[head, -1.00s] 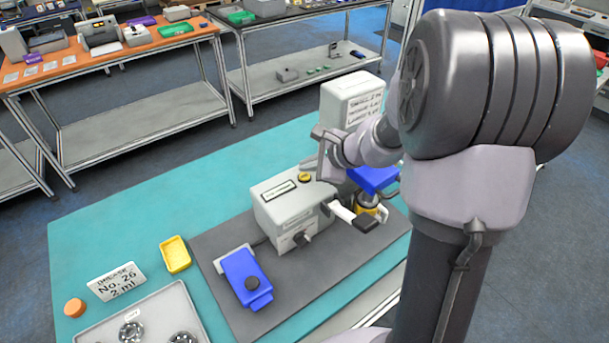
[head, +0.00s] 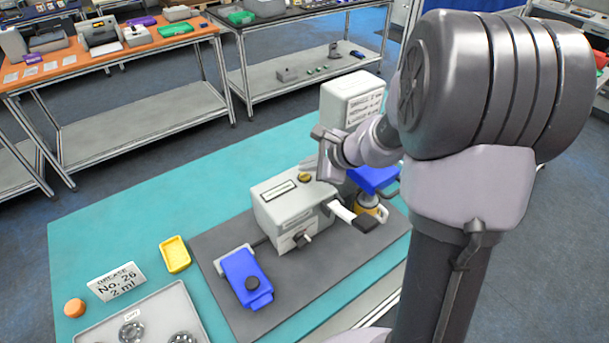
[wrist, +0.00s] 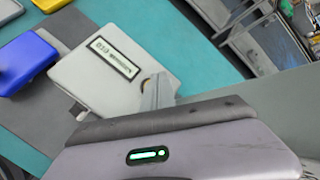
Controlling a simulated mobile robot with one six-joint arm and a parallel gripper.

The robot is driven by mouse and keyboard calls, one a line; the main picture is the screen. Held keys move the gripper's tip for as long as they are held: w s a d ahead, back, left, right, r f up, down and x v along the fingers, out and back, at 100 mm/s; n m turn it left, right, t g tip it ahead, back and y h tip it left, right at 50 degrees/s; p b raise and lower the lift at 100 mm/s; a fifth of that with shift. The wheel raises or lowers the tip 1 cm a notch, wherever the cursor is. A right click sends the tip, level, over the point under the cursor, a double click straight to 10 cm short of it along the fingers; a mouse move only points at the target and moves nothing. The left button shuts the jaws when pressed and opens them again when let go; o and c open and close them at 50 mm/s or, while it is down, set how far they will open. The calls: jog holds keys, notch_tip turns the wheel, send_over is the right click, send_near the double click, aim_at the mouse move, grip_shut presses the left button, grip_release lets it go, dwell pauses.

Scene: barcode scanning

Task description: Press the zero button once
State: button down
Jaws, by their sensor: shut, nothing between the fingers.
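A pale grey box-shaped machine (head: 285,212) stands on the dark grey mat, with a small display window (head: 279,190) on its top. A round yellow button (head: 304,177), which I take for the zero button, sits on top beside the display. My gripper (head: 309,165) is shut and empty, its fingertips close to the button at the back of the machine's top. I cannot tell whether they touch it. In the wrist view the shut fingers (wrist: 157,90) reach over the machine's top (wrist: 95,88), by the end of the display (wrist: 113,57), and the button is mostly hidden.
A blue device with a dark knob (head: 246,277) lies left of the machine. A yellow tray (head: 175,254), a "GREASE No. 26 2 ml" card (head: 116,282) and a grey tray of metal rings (head: 105,325) are further left. A labelled white box (head: 347,105) stands behind my gripper.

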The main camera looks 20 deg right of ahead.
aim_at(308, 177)
jog(key=shift+f, duration=0.1)
jog(key=shift+f+b, duration=0.3)
jog(key=shift+b, duration=0.25)
jog(key=shift+f+b, duration=0.45)
jog(key=shift+b, duration=0.1)
dwell(0.5)
jog(key=shift+r+p, duration=0.65)
jog(key=shift+r, duration=0.2)
notch_tip(308, 177, up, 5)
jog(key=p, duration=0.4)
jog(key=shift+r, duration=0.1)
dwell(0.5)
